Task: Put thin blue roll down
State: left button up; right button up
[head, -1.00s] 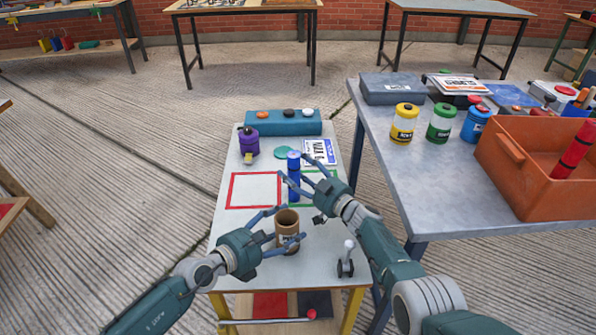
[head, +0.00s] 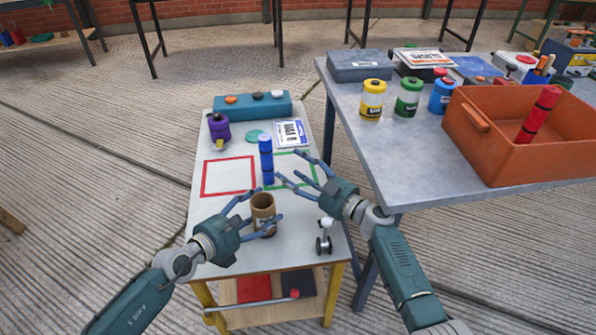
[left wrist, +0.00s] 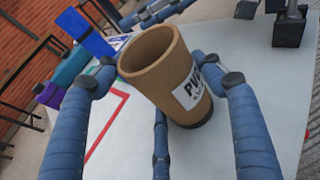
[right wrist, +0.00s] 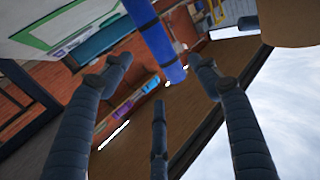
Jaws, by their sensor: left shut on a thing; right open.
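The thin blue roll (head: 266,162) stands upright on the small white table, its base at the left part of the green outlined square (head: 297,184). My right gripper (head: 290,168) is open and empty just right of the roll, apart from it in the head view. In the right wrist view the roll (right wrist: 155,38) shows beyond the open fingers. My left gripper (head: 268,206) is shut on a brown cup with a white label (left wrist: 160,65), at the front of the small table. The cup is upright. Whether its base touches the table is unclear.
A red outlined square (head: 228,177) is bare. Behind are a purple canister (head: 219,128), a white card (head: 291,134) and a teal box (head: 252,106). A small grey-white stand (head: 325,235) is front right. The grey table at right holds jars and an orange crate (head: 480,150).

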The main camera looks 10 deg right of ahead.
jog(key=shift+o, duration=0.6)
jog(key=shift+s+d, duration=0.2)
jog(key=shift+s, duration=0.1)
jog(key=w+a+f+m+g, duration=0.1)
jog(key=w+a+m, duration=0.2)
jog(key=a+m, duration=0.3)
jog(key=a+r+m+g, duration=0.1)
jog(key=a+r+m, duration=0.5)
jog(key=r, duration=1)
jog(key=g+h, duration=0.4)
jog(key=h, duration=1.1)
send_near(267, 156)
jog(key=d, duration=0.1)
jog(key=x, duration=1)
jog(key=shift+w+a, duration=0.1)
jog(key=shift+a, duration=0.3)
jog(key=shift+w+f, duration=0.2)
jog(key=shift+f, duration=0.05)
jog(key=shift+w+d+f+y, duration=0.3)
jog(key=shift+w+f, duration=0.2)
jog(key=shift+f, duration=0.1)
